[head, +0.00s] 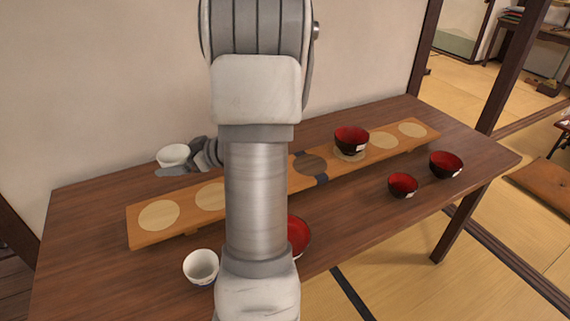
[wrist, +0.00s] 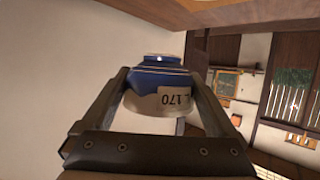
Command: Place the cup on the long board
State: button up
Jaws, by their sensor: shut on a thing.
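My gripper (head: 200,154) is shut on a white cup (head: 172,155) with a blue base, behind the left part of the long board. In the wrist view the cup (wrist: 160,76) sits between both fingers, with a label reading 170. In the head view the cup looks roughly upright, with a dark shadow beneath it; it seems to be above the table. The long board (head: 148,232) runs diagonally across the table with pale round spots and a dark round spot near its middle. My arm hides part of the board.
A red-and-black bowl (head: 351,138) stands on the board's right half. Another white cup (head: 201,266) stands in front of the board. Two red bowls (head: 403,185) (head: 446,164) stand at the right, and a red dish (head: 298,236) is partly behind my arm. The board's left spots are clear.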

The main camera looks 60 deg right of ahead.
jog(key=s, duration=0.1)
jog(key=d, duration=0.1)
jog(key=s+d, duration=0.1)
jog(key=shift+s+d+f, duration=0.2)
jog(key=shift+s+f, duration=0.05)
jog(key=shift+s, duration=0.1)
jog(key=b, duration=0.6)
send_over(159, 214)
notch_tip(159, 214, down, 7)
jog(key=shift+s+f, duration=0.1)
jog(key=shift+f+b, duration=1)
jog(key=shift+f, duration=0.9)
jog(key=shift+a+f, duration=0.1)
jog(key=shift+f, duration=0.1)
jog(key=o, duration=1.2)
jog(key=shift+c, duration=0.2)
